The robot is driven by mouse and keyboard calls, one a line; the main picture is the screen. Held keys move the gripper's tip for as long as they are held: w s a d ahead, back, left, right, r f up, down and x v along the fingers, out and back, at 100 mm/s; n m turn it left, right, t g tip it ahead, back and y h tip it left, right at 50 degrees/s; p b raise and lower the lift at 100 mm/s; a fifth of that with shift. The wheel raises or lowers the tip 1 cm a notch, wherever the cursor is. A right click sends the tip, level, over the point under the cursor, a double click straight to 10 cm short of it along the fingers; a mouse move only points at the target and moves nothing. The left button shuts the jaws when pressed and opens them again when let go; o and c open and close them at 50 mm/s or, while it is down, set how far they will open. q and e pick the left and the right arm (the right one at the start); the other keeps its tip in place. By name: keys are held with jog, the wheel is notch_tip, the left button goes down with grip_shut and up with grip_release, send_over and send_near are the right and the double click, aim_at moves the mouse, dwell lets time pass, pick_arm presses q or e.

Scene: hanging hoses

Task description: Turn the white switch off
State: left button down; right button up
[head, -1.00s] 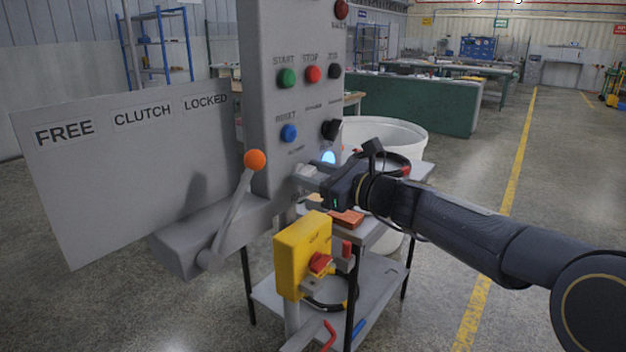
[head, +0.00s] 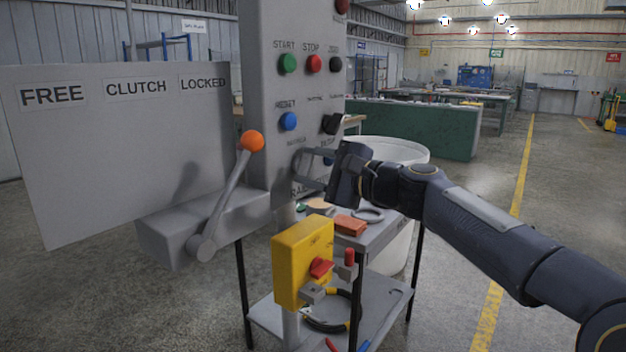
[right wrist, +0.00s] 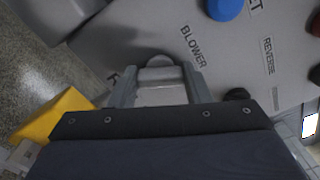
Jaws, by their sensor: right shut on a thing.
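My right gripper (head: 302,168) is at the lower part of the grey control panel (head: 262,90). Its fingers are shut on the white switch, which they mostly hide in the head view. In the right wrist view, a pale rounded end of the white switch (right wrist: 158,62) shows between the fingertips of the gripper (right wrist: 158,80), against the panel face below the BLOWER label (right wrist: 192,46). I cannot read which way the switch is set. My left gripper is out of view.
A grey lever with an orange knob (head: 252,141) stands left of my gripper, before a FREE/CLUTCH/LOCKED plate (head: 120,160). A yellow box with a red knob (head: 302,262) is below. Several buttons, including a blue one (head: 288,121), sit above. A cart (head: 385,232) stands behind.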

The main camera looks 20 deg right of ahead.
jog(key=n+b, duration=0.2)
jog(key=n, duration=0.1)
jog(key=shift+f, duration=0.25)
jog(key=shift+n+b, duration=0.65)
jog(key=shift+n, duration=0.45)
jog(key=shift+r, duration=0.1)
jog(key=o, duration=1)
jog(key=v, duration=0.7)
jog(key=shift+s+d, duration=0.25)
jog(key=shift+s, duration=0.1)
